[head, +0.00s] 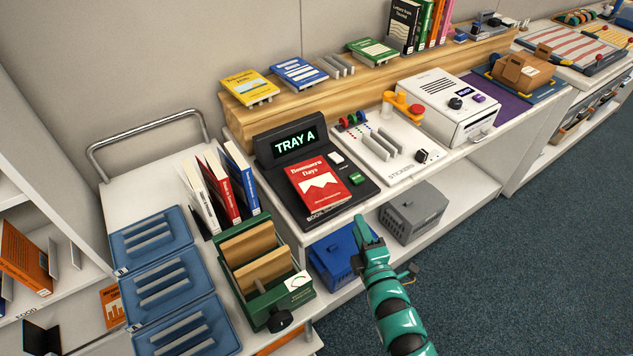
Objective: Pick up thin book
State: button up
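A flat red book (320,181) with a white cover design lies on a black pad (352,200) below a display reading "TRAY A". It looks thin, but I cannot tell for sure which book is the thin book. My teal gripper (364,232) is in front of the counter's edge, lower right of the red book and apart from it in the picture. Its fingers are small and seen from behind, so I cannot tell whether they are open. I see nothing held in it.
Upright books (222,187) stand left of the pad, behind a green wood-lined holder (262,262). Blue slotted trays (160,282) lie at left. A blue bin (335,262) and grey bin (415,212) sit on the lower shelf. The floor at right is clear.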

aim_at(348, 198)
jog(key=p+x, duration=0.1)
jog(key=x, duration=0.5)
jog(key=shift+p+x, duration=1.15)
jog(key=shift+x, duration=1.1)
jog(key=shift+w+f, duration=0.1)
jog(key=shift+w, duration=0.2)
grip_shut()
